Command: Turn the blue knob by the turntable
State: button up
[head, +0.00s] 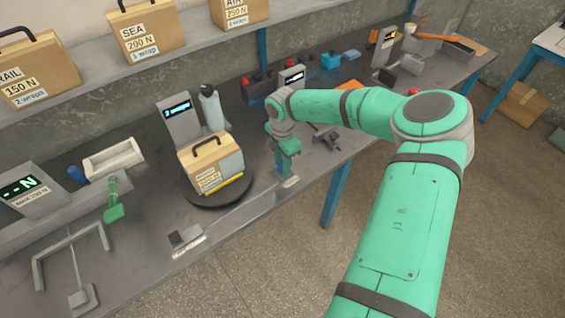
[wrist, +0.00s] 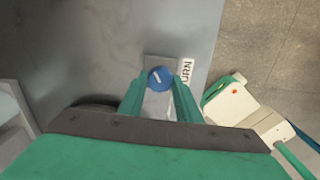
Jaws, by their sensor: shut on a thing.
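The blue knob (wrist: 160,76) has a white pointer line and sits on a grey plate on the bench, beside a white label reading "URN" in the visible part. My gripper (wrist: 160,86) points down at it, with one green finger on each side, shut on the knob. In the head view my gripper (head: 285,168) is at the bench's front edge, right of the turntable, and the knob is hidden by it. The dark round turntable (head: 190,196) carries a cardboard box (head: 205,172) with a black handle and yellow strip.
A grey display post (head: 180,112) and a grey bottle (head: 211,108) stand behind the box. A small grey plate with a label (head: 186,238) lies at the front edge. Handled boxes stand on the shelf (head: 190,50) above. Open floor (head: 270,280) lies in front.

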dwell(0.3)
jog(key=o, duration=1.1)
jog(key=shift+c, duration=0.2)
notch_tip(320, 180, up, 11)
jog(key=shift+f, duration=0.15)
